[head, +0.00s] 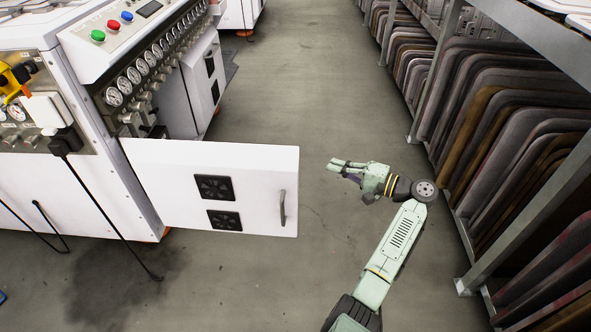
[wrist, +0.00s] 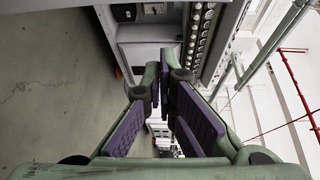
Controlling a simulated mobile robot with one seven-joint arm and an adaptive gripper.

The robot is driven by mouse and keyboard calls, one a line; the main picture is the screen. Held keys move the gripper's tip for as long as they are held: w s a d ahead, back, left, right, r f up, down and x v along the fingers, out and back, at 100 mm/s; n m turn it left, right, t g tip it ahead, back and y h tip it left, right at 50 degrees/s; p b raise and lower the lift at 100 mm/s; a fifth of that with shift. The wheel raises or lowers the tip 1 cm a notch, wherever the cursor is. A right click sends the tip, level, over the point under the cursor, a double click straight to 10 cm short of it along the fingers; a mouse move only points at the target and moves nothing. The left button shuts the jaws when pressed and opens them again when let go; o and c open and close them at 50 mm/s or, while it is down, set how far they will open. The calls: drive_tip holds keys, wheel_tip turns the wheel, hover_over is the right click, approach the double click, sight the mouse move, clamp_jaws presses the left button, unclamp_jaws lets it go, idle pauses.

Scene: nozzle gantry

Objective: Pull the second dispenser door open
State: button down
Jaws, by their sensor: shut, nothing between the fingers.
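A white dispenser door (head: 240,165) with two black fan grilles stands swung out from the near side of the machine in the head view. Its grey handle (head: 283,208) is near its free right edge.
The white machine (head: 105,195) at left carries a row of gauges (head: 150,65), also in the wrist view (wrist: 198,35). A rack of grey and brown panels (head: 500,110) lines the right. Clear concrete floor (head: 295,80) runs between. Black rods jut near the machine's front.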

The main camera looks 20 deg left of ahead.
drive_tip(key=s+a+r+n+g, duration=0.1)
drive_tip(key=s+a, duration=0.2)
drive_tip(key=a, duration=0.5)
drive_tip(key=shift+s+a+r+y, duration=0.15)
drive_tip(key=shift+s+a+y, duration=0.15)
drive_tip(key=shift+y, duration=0.1)
drive_tip(key=shift+s+d, duration=0.1)
